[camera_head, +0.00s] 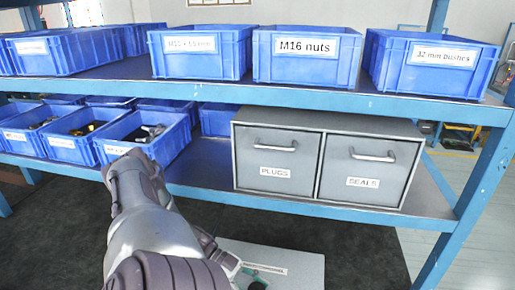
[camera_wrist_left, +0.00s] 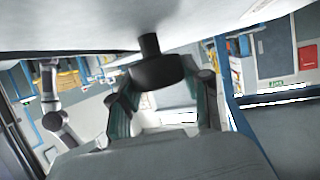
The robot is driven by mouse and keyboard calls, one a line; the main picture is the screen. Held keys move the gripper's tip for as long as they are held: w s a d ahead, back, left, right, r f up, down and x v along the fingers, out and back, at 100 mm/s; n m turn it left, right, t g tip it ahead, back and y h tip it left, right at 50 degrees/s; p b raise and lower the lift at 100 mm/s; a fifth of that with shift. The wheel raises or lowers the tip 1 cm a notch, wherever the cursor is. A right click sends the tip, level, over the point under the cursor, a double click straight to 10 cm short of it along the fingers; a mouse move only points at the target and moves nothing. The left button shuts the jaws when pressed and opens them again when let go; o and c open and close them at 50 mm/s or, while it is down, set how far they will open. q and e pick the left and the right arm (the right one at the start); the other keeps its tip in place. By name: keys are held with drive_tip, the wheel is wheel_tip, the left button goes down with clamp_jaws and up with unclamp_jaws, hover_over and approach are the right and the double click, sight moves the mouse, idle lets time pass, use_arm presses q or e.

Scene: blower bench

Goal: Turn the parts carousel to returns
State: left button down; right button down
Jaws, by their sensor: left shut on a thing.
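A light grey flat panel (camera_head: 305,262), which looks like part of the parts carousel, shows at the bottom of the head view. It carries a small label too small to read. In the left wrist view its pale surface (camera_wrist_left: 80,25) fills the top, and a dark knob (camera_wrist_left: 155,72) on a short stem stands out from it. My left gripper (camera_head: 252,275) is low at the panel's left edge, mostly cut off by the frame. In the wrist view its fingers (camera_wrist_left: 162,108) are on either side of the knob, shut on it. My right gripper is not in view.
A blue rack (camera_head: 440,222) spans the head view. Blue bins, including M16 nuts (camera_head: 305,72) and 32 mm bushes (camera_head: 430,78), stand on its upper shelf. Open parts bins (camera_head: 75,150) and a grey drawer cabinet (camera_head: 320,135) stand below. My left forearm passes close before the lower shelf.

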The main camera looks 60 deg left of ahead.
use_arm(q)
drive_tip(key=c, duration=0.5)
unclamp_jaws()
drive_tip(key=v, duration=1.2)
drive_tip(key=shift+d, duration=0.1)
